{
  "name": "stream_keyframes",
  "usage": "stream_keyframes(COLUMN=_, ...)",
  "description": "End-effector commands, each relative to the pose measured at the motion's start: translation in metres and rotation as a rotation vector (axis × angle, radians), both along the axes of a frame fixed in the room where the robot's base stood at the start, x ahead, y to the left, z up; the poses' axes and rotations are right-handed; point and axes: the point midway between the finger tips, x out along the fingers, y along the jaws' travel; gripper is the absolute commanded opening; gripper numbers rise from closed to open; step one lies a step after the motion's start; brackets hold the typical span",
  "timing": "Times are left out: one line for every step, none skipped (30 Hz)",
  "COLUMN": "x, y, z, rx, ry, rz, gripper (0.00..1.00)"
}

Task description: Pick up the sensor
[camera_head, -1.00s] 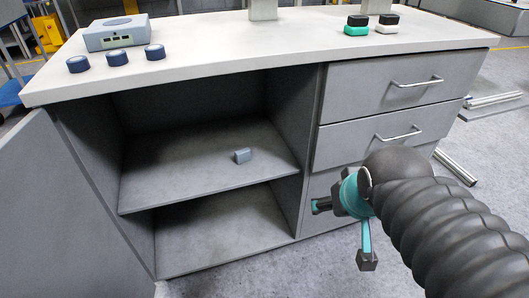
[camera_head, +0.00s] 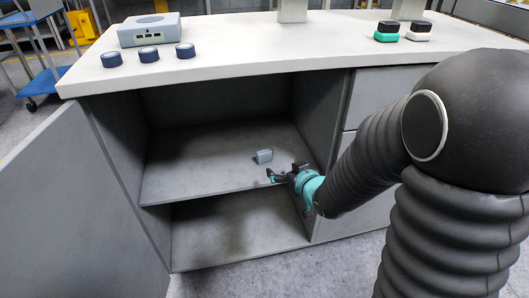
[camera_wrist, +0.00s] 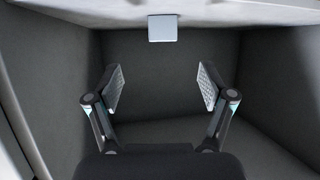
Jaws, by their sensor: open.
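The sensor (camera_head: 264,156) is a small grey-blue block lying on the middle shelf (camera_head: 190,180) inside the open cabinet. It also shows in the wrist view (camera_wrist: 163,28) at the top centre, beyond the fingertips. My gripper (camera_head: 273,177) is at the shelf's front right, just short of the sensor and apart from it. In the wrist view my gripper (camera_wrist: 161,89) has its two fingers spread wide with nothing between them.
The cabinet's right inner wall (camera_head: 310,110) is close to my gripper. The open door (camera_head: 75,200) stands at the left. The worktop (camera_head: 270,50) overhead carries a grey box (camera_head: 150,30), several dark blue round pieces (camera_head: 148,54), and green and white blocks (camera_head: 387,32). The shelf's left part is clear.

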Motion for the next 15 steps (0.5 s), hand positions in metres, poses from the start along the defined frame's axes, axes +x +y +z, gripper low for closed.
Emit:
stream_keyframes(x=0.001, y=0.003, z=-0.002, rx=0.008, ry=-0.004, rz=0.008, gripper=0.81)
stream_keyframes(x=0.002, y=0.005, z=-0.003, rx=0.011, ry=-0.005, rz=0.012, gripper=0.81)
stream_keyframes(x=0.004, y=0.007, z=-0.005, rx=0.015, ry=-0.007, rz=0.015, gripper=0.81)
stream_keyframes(x=0.007, y=0.009, z=-0.006, rx=0.015, ry=-0.008, rz=0.016, gripper=0.81)
stream_keyframes(x=0.009, y=0.01, z=-0.007, rx=0.015, ry=-0.009, rz=0.018, gripper=0.81)
stream_keyframes(x=0.014, y=0.013, z=-0.009, rx=0.016, ry=-0.009, rz=0.019, gripper=0.81)
stream_keyframes(x=0.018, y=0.015, z=-0.011, rx=0.015, ry=-0.008, rz=0.019, gripper=0.81)
stream_keyframes(x=0.022, y=0.017, z=-0.013, rx=0.016, ry=-0.009, rz=0.019, gripper=0.81)
stream_keyframes(x=0.027, y=0.02, z=-0.016, rx=0.016, ry=-0.007, rz=0.017, gripper=0.81)
stream_keyframes(x=0.032, y=0.022, z=-0.018, rx=0.016, ry=-0.007, rz=0.017, gripper=0.81)
stream_keyframes(x=0.036, y=0.025, z=-0.02, rx=0.016, ry=-0.007, rz=0.017, gripper=0.81)
stream_keyframes(x=0.042, y=0.028, z=-0.023, rx=0.015, ry=-0.008, rz=0.018, gripper=0.81)
stream_keyframes(x=0.046, y=0.03, z=-0.024, rx=0.015, ry=-0.008, rz=0.018, gripper=0.81)
stream_keyframes(x=0.049, y=0.032, z=-0.027, rx=0.014, ry=-0.007, rz=0.017, gripper=0.81)
stream_keyframes(x=0.055, y=0.034, z=-0.028, rx=0.015, ry=-0.008, rz=0.017, gripper=0.81)
